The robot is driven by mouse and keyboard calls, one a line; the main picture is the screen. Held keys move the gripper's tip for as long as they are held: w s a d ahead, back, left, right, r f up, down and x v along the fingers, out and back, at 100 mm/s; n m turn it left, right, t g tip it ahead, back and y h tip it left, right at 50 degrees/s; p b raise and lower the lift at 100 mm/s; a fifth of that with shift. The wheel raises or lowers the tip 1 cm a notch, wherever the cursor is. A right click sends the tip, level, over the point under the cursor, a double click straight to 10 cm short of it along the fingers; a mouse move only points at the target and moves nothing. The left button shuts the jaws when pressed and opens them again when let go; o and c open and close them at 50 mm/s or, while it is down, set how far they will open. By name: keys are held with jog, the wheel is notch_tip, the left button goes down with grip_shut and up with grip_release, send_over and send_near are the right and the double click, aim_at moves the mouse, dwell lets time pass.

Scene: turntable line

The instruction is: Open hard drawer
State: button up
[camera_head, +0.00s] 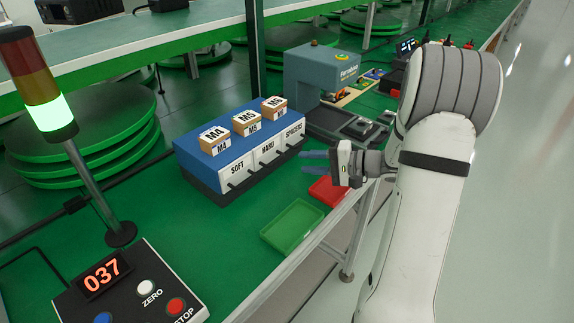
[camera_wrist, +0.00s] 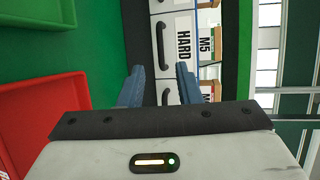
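The hard drawer (camera_head: 266,158) is the middle white front of a blue cabinet (camera_head: 213,163), between the soft drawer (camera_head: 235,173) and the spacers drawer (camera_head: 292,143). All three fronts look flush and shut. In the wrist view the HARD label on the hard drawer (camera_wrist: 184,41) reads sideways, with a dark handle (camera_wrist: 162,45) beside it. My gripper (camera_head: 314,162) is in front of the cabinet, near its right end, and apart from it. In the wrist view my gripper (camera_wrist: 160,84) has its blue fingers spread with nothing held; another drawer handle shows in the gap behind them.
Boxes marked M4 (camera_head: 214,138), M5 (camera_head: 245,123) and another (camera_head: 274,107) stand on the cabinet. A green tray (camera_head: 292,227) and a red tray (camera_head: 328,191) lie in front. A control box (camera_head: 130,290) and signal light (camera_head: 45,100) stand left; a blue-grey machine (camera_head: 318,80) stands behind.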

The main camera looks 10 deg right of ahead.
aim_at(278, 161)
jog(key=x, duration=0.7)
jog(key=shift+w+a+r, duration=0.1)
jog(key=shift+a, duration=0.05)
grip_shut()
dwell(0.4)
